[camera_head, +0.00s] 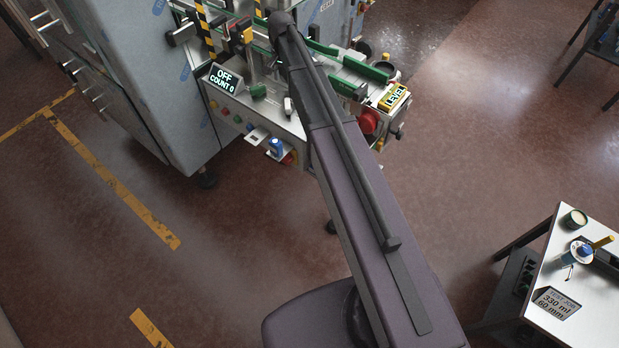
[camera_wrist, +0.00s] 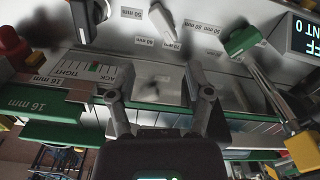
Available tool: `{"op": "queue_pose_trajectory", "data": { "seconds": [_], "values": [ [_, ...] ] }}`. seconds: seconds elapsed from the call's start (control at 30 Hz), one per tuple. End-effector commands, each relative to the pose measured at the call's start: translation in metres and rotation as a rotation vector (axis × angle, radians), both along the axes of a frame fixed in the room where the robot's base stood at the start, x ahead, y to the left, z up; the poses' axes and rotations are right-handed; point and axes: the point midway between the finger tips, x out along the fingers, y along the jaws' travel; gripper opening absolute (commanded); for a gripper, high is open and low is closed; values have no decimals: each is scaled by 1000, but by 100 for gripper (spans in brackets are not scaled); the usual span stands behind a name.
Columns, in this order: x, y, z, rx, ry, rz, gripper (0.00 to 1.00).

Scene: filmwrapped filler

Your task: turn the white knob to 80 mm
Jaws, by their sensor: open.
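The white knob (camera_wrist: 162,20) is an elongated handle at the top of the wrist view, with several mm labels around it. In the head view a small pale handle (camera_head: 289,106), likely this knob, stands on the machine's front panel. My gripper (camera_wrist: 155,88) is open with nothing between its fingers. In the wrist view its fingertips are below the knob and apart from it. My arm hides the gripper in the head view.
A green knob (camera_wrist: 240,41) and a dark lever (camera_wrist: 82,20) flank the white one. A TIGHT/SLACK scale (camera_wrist: 85,73), green rails and a red button (camera_head: 368,122) are close by. The display (camera_head: 224,80) reads OFF, COUNT 0. A side table (camera_head: 598,285) stands lower right.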

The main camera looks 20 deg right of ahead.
Motion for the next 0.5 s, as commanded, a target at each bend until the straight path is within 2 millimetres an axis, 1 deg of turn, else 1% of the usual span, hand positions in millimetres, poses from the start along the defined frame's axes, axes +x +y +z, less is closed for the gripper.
{"op": "queue_pose_trajectory", "data": {
  "seconds": [0.03, 0.27, 0.5],
  "values": [
    [-7, 0, -7, 0, 0, 9, 66],
    [-28, -1, -21, 0, 0, 60, 66],
    [-55, -1, -40, 0, 0, 127, 66]
  ]
}}
